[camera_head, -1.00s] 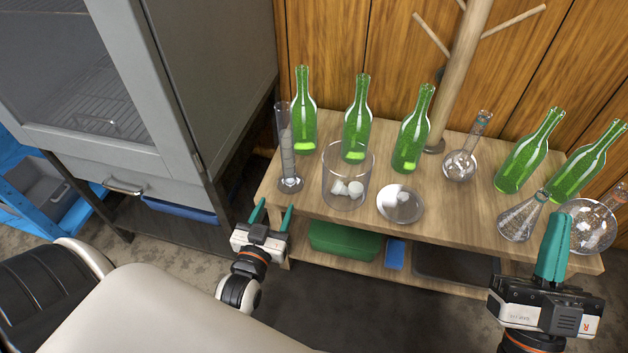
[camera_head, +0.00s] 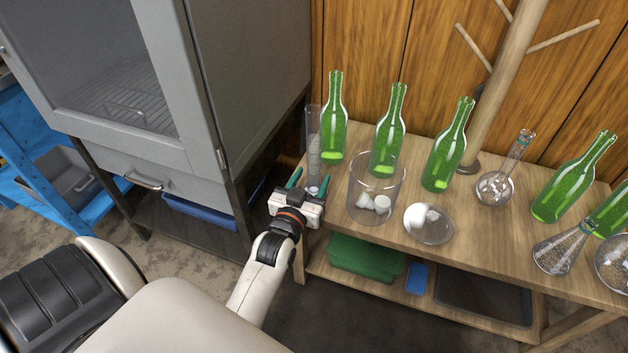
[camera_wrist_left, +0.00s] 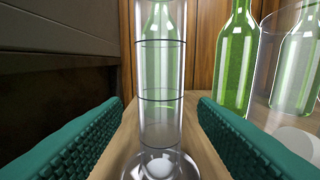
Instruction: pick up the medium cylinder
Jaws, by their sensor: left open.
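The medium cylinder (camera_head: 313,150) is a tall clear graduated glass tube. It stands upright at the left end of the wooden table, and its lower part is partly hidden by my gripper in the head view. My left gripper (camera_head: 309,180) is open with teal fingers pointing at the cylinder. In the left wrist view the cylinder (camera_wrist_left: 160,95) stands upright, centred ahead between the two open fingers, with dark ring marks and a round glass base. The fingers do not touch it. My right gripper is not in view.
A glass beaker (camera_head: 360,205) with white pieces stands right of the cylinder. Several green bottles (camera_head: 334,125) line the back. A glass dish (camera_head: 428,224) and flasks (camera_head: 495,188) stand further right. A grey cabinet (camera_head: 240,80) rises close on the left.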

